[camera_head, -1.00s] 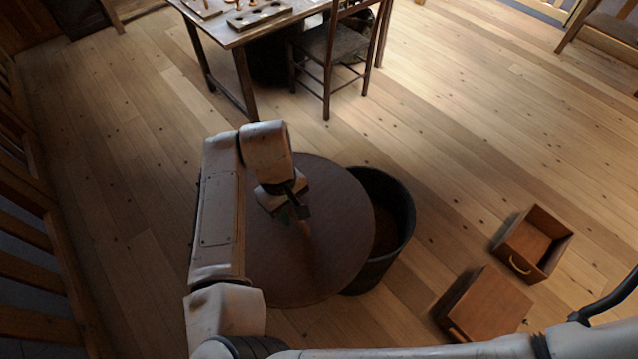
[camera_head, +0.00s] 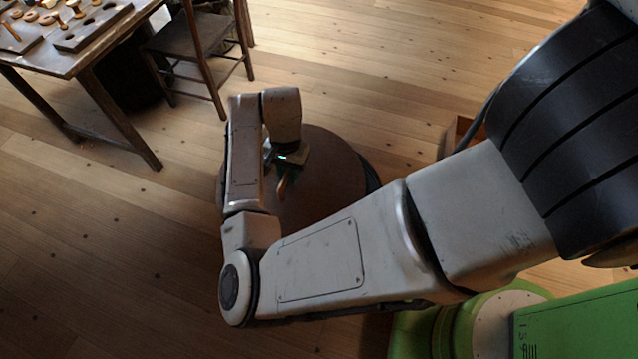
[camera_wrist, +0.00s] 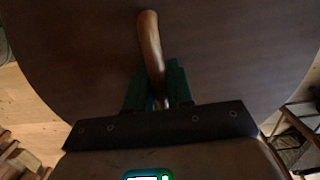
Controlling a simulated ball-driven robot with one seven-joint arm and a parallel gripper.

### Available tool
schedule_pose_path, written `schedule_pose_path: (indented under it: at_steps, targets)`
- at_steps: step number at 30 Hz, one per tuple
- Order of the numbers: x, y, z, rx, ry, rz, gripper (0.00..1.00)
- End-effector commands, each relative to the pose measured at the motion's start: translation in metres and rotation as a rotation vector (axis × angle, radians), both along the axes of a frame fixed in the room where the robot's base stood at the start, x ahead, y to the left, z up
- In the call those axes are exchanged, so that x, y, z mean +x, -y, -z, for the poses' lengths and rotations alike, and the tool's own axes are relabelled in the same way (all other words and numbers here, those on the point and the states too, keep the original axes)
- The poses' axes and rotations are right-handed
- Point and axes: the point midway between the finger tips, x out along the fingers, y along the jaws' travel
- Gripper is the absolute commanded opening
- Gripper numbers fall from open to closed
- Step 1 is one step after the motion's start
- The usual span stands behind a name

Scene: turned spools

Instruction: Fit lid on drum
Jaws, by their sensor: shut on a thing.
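The lid (camera_head: 328,178) is a wide, round, dark brown disc with a curved wooden handle (camera_wrist: 150,40) on top. My gripper (camera_head: 283,170) is shut on that handle. In the wrist view, the green fingers of my gripper (camera_wrist: 157,85) close around the handle's lower part, and the lid (camera_wrist: 70,50) fills most of the picture. The black drum (camera_head: 373,180) shows only as a dark strip past the lid's right edge. The lid hides the rest of it. I cannot tell whether the lid touches the drum's rim.
A wooden work table (camera_head: 75,58) with boards and turned pieces stands at the upper left. A dark chair (camera_head: 200,40) stands beside it. Part of a wooden box (camera_head: 455,135) shows at the right behind my arm. The plank floor left of the lid is clear.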

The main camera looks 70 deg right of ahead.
Motion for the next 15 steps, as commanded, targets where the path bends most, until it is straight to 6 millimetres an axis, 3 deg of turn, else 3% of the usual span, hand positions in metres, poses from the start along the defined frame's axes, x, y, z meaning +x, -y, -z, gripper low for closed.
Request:
schedule_pose_path:
  at_steps: [1,6,15]
  targets:
    - [-0.014,0.015,0.022,-0.002,-0.002,0.107,0.00]
    - [-0.045,0.043,0.047,0.006,0.003,0.390,0.00]
    - [-0.063,0.058,0.059,0.014,0.005,0.556,0.00]
